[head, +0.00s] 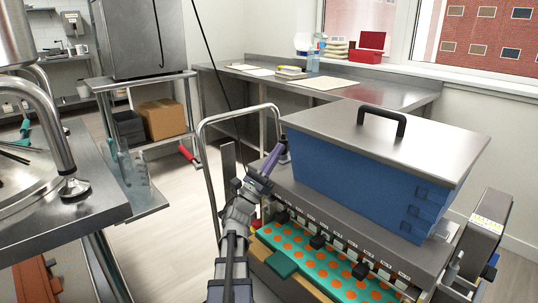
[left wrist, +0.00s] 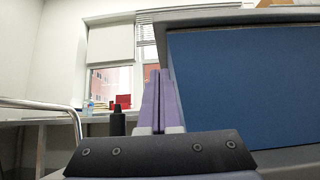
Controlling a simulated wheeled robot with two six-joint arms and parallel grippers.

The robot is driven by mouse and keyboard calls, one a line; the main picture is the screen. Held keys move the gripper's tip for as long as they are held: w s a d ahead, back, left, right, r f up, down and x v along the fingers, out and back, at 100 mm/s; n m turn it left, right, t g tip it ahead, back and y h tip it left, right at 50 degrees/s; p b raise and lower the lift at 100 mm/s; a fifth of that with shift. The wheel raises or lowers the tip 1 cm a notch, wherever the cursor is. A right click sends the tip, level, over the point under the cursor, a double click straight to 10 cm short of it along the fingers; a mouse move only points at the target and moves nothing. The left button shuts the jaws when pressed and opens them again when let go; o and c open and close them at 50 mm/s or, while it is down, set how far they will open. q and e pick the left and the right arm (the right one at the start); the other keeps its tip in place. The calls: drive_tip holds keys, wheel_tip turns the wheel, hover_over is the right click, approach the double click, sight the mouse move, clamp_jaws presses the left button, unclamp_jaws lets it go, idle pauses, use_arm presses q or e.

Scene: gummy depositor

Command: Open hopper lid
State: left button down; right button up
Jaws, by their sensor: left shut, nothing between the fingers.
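The hopper (head: 350,185) is a blue box on the depositor, right of centre in the head view. Its flat grey metal lid (head: 440,150) lies on top, closed, with a black arched handle (head: 383,120). My left gripper (head: 281,148), with purple fingers, is shut and empty beside the hopper's left end, just below the lid's left corner. In the left wrist view, the shut fingers (left wrist: 158,100) point forward along the blue hopper wall (left wrist: 240,90), with the lid's edge (left wrist: 230,16) overhanging at upper right. I cannot tell whether they touch. My right gripper is out of view.
A green mould tray (head: 325,268) with orange rounds sits under the nozzles. A curved metal rail (head: 208,165) stands left of the depositor. A steel counter (head: 340,92) runs behind it. A steel table (head: 85,200) is at left, with open floor between.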

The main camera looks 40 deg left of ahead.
use_arm(q)
wheel_tip(320, 180, up, 6)
drive_tip(key=w+p, duration=0.1)
drive_tip(key=p, duration=0.3)
drive_tip(key=shift+w+p, duration=0.35)
drive_tip(key=shift+d+f, duration=0.1)
